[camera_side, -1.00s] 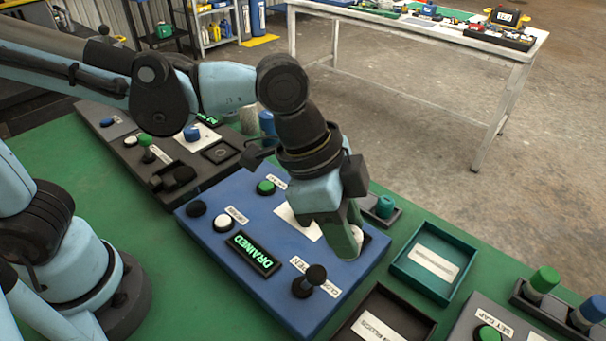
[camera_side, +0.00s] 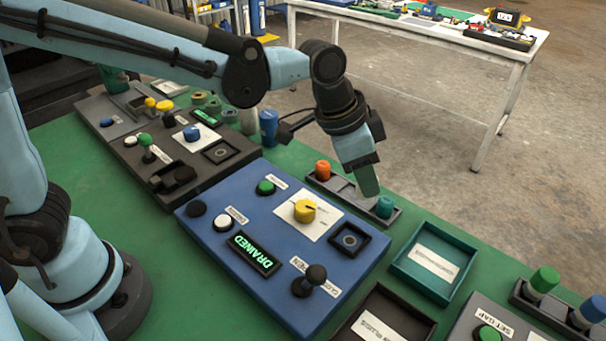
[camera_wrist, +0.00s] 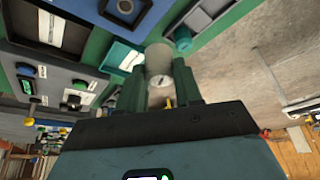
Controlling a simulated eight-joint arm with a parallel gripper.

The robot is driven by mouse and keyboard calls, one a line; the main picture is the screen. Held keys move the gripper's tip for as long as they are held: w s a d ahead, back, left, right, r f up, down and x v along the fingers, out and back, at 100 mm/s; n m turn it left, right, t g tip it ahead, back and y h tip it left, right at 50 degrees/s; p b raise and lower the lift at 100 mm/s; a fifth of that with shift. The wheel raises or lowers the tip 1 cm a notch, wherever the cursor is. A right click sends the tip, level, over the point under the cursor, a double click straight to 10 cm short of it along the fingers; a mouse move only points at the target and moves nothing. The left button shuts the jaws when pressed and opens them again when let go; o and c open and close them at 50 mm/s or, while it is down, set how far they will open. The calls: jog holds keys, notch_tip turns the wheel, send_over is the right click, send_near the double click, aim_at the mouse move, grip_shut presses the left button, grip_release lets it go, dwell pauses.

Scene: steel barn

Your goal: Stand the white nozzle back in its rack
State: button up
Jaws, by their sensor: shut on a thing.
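My gripper (camera_side: 367,182) is shut on the white nozzle (camera_wrist: 158,60), a pale cylinder that shows between the two green fingers in the wrist view. In the side view the nozzle is hidden behind the fingers. My gripper points down over the middle of the dark rack (camera_side: 341,184), between an orange nozzle (camera_side: 323,170) on the left and a teal nozzle (camera_side: 384,207) on the right. The teal one also shows in the wrist view (camera_wrist: 183,38). I cannot tell whether the white nozzle touches the rack.
A blue panel (camera_side: 222,258) with a yellow knob (camera_side: 305,211), a black lever (camera_side: 314,277), a lit "DRAINED" display (camera_side: 254,254) and an empty square socket (camera_side: 349,240) lies in front of the rack. A teal tray (camera_side: 403,268) is to the right, and a blue cylinder (camera_side: 268,127) stands left.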

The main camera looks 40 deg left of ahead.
jog(key=w+a+f, duration=0.4)
jog(key=w, duration=0.1)
jog(key=w+a+f, duration=0.2)
jog(key=shift+w+a+f, duration=0.1)
jog(key=shift+w+a, duration=0.15)
jog(key=shift+a, duration=0.15)
jog(key=shift+a+f, duration=0.1)
jog(key=shift+f, duration=1.95)
jog(key=shift+f, duration=0.15)
jog(key=o, duration=1.1)
